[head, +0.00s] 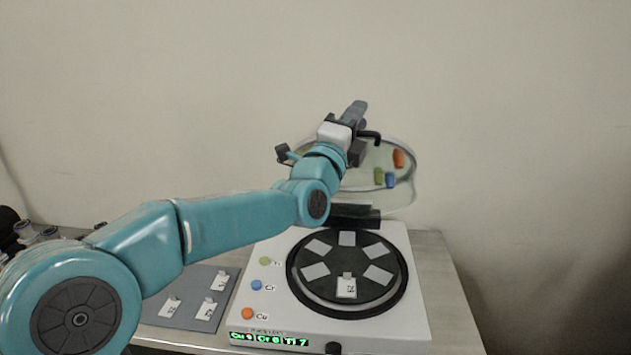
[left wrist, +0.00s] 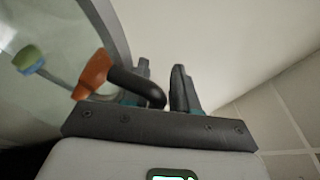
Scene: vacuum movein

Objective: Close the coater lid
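The coater (head: 420,300) is a white box with a dark round plate (head: 347,265) on top. Its clear, rounded lid (head: 405,195) stands raised at the back, hinged behind the plate. The lid's black curved handle (head: 371,136) shows at its upper edge, and also in the left wrist view (left wrist: 128,80). My left gripper (head: 355,112) is at the lid's top edge, partly covering it. My right gripper is not in view.
Pale slides lie on the plate. A grey mat (head: 190,318) with several labelled slides lies left of the coater. Orange, green and blue pieces (head: 390,179) are at the lid. The table right of the coater is clear.

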